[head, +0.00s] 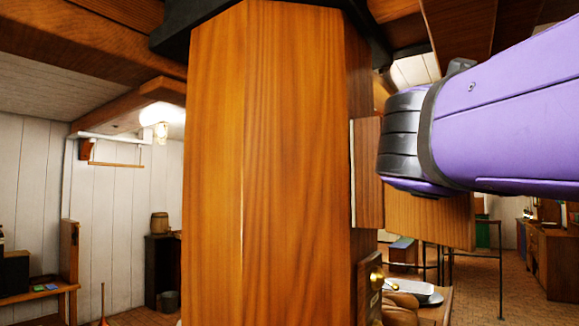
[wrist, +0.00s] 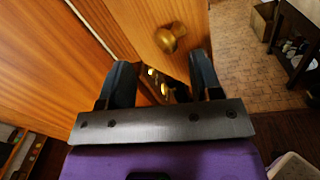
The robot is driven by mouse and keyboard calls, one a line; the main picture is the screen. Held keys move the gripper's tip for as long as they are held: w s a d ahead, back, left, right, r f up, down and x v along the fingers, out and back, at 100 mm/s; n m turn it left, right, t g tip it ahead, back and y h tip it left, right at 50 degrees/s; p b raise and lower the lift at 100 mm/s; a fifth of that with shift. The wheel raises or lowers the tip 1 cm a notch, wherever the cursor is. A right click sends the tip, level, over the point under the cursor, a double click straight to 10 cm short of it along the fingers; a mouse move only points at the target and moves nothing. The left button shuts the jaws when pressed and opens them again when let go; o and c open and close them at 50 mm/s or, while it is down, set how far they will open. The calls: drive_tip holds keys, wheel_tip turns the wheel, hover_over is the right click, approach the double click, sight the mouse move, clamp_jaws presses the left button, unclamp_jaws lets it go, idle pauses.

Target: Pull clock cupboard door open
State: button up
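The clock cupboard door is a wooden panel with a round brass knob (wrist: 170,38) in the wrist view. In the head view a wooden panel (head: 430,220), which looks like this door, stands out to the right of the small cupboard box (head: 367,172) on the wooden column. My gripper (wrist: 160,68) has its two dark fingers apart, with the knob just beyond and between the fingertips. No contact with the knob shows. In the head view my purple arm hides the fingers, the knob and part of the door.
The broad wooden column (head: 270,170) fills the middle of the head view, close to my arm. Below the cupboard are a plate with brass knobs (head: 376,277) and a counter with dishes (head: 425,296). Open tiled floor (wrist: 240,60) lies to the right, with a dark table (wrist: 298,40).

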drive_tip(key=v, duration=0.6)
drive_tip(key=shift+s+r, duration=0.15)
drive_tip(key=shift+d, duration=0.1)
drive_tip(key=w+f+n+y, duration=0.2)
drive_tip(key=f+n+y, duration=0.35)
drive_tip(key=n, duration=1.05)
drive_tip(key=w+f+n+y, duration=0.1)
drive_tip(key=f+n+y, duration=0.45)
drive_tip(key=n, duration=1.05)
drive_tip(key=s+d+f+n+g, duration=0.3)
drive_tip(key=d+f+n+g, duration=0.2)
drive_tip(key=f+n, duration=0.1)
drive_tip(key=s+d+f+n+g+h, duration=0.1)
drive_tip(key=s+d+f+n+g, duration=0.3)
drive_tip(key=f+n, duration=0.3)
drive_tip(key=shift+s+d+f+g, duration=0.2)
drive_tip(key=shift+d+f+g, duration=0.2)
drive_tip(key=shift+d+f, duration=0.35)
drive_tip(key=shift+w+d, duration=0.1)
